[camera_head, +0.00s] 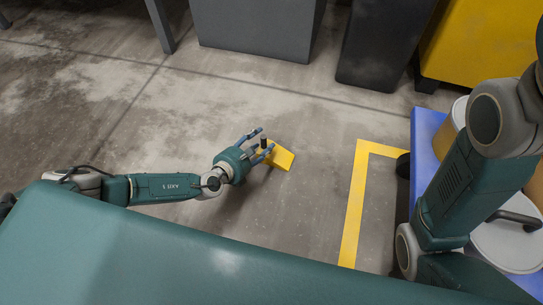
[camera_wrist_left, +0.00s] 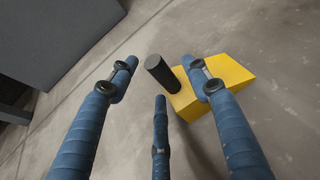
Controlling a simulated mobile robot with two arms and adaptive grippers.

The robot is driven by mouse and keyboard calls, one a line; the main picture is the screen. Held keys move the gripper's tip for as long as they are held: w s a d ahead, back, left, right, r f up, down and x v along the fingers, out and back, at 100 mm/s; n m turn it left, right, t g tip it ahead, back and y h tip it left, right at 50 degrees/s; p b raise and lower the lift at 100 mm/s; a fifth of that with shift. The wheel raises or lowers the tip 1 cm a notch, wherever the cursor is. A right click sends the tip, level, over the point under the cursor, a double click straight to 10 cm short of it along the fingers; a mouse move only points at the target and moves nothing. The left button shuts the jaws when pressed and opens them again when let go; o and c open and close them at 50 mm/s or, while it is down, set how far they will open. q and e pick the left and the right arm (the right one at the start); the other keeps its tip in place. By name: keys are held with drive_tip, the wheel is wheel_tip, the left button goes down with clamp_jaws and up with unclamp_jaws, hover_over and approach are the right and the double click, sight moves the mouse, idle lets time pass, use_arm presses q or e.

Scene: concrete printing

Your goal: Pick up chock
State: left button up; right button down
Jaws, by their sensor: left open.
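The chock is a yellow block (camera_head: 281,157) with a black cylindrical handle (camera_head: 264,144), lying on the concrete floor. In the left wrist view the yellow body (camera_wrist_left: 232,74) lies at the right of centre and the black handle (camera_wrist_left: 162,73) sticks out from it between the fingers. My left gripper (camera_head: 258,144) is open, its blue fingers spread around the handle. The fingers also show in the left wrist view (camera_wrist_left: 160,80), and they appear not to touch the handle. One finger covers part of the yellow body. My right gripper is not in view.
Yellow tape (camera_head: 356,205) marks a corner on the floor right of the chock. A blue platform (camera_head: 424,130) with buckets (camera_head: 505,245) stands at the right. Dark grey cabinets (camera_head: 255,25) and a yellow unit (camera_head: 480,45) stand at the back. Floor around the chock is clear.

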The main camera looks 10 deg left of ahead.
use_arm(q)
drive_tip(key=shift+w, duration=0.1)
drive_tip(key=c, duration=1.2)
clamp_jaws()
drive_tip(key=shift+w, duration=0.1)
drive_tip(key=shift+r, duration=0.1)
